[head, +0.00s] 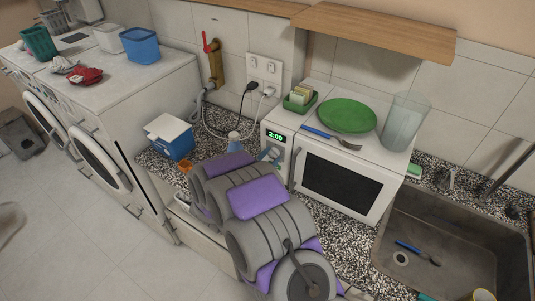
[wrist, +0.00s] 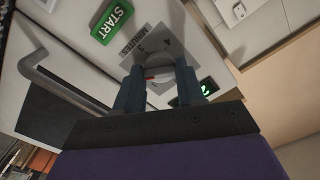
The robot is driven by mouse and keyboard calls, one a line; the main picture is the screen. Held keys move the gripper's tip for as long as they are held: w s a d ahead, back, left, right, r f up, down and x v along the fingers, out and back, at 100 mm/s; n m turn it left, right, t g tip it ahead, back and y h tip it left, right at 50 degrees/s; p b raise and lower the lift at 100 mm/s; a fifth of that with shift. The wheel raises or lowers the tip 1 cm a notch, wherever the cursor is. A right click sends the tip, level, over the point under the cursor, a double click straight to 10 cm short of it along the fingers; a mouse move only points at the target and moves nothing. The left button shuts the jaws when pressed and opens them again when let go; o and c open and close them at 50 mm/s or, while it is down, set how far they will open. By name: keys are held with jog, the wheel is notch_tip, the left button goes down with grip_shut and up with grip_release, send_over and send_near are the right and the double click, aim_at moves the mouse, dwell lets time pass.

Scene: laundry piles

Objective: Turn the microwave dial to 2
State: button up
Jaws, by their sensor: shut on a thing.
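The white microwave (head: 340,181) stands on the speckled counter, with a dark door window. Its green display (head: 274,136) reads 2:00 in the head view; in the wrist view the display (wrist: 205,87) is partly hidden. My gripper (head: 270,155) reaches the control panel left of the door. In the wrist view my gripper (wrist: 160,73) has its two fingers on either side of the grey dial (wrist: 158,85), shut on it. A red mark shows on the dial. The numbers 3 and 4 and the word MINUTES show beside it; other numbers are hidden.
A green START button (wrist: 112,20) and the door handle (wrist: 65,85) are close to my gripper. A green plate (head: 347,115), a fork (head: 330,136) and a glass vase (head: 404,122) sit on the microwave. A sink (head: 470,225) lies right; a blue-and-white box (head: 170,138) stands left.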

jog(key=shift+w+r+n, duration=0.1)
jog(key=shift+r+n, duration=0.1)
jog(key=shift+n, duration=0.1)
jog(key=o, duration=1)
jog(key=shift+d, duration=0.2)
jog(key=shift+o, duration=0.2)
jog(key=shift+s+a+f, duration=0.1)
jog(key=shift+s+a, duration=0.2)
jog(key=shift+a, duration=0.15)
jog(key=p+v, duration=0.1)
jog(key=v, duration=1.5)
jog(key=shift+s, duration=0.3)
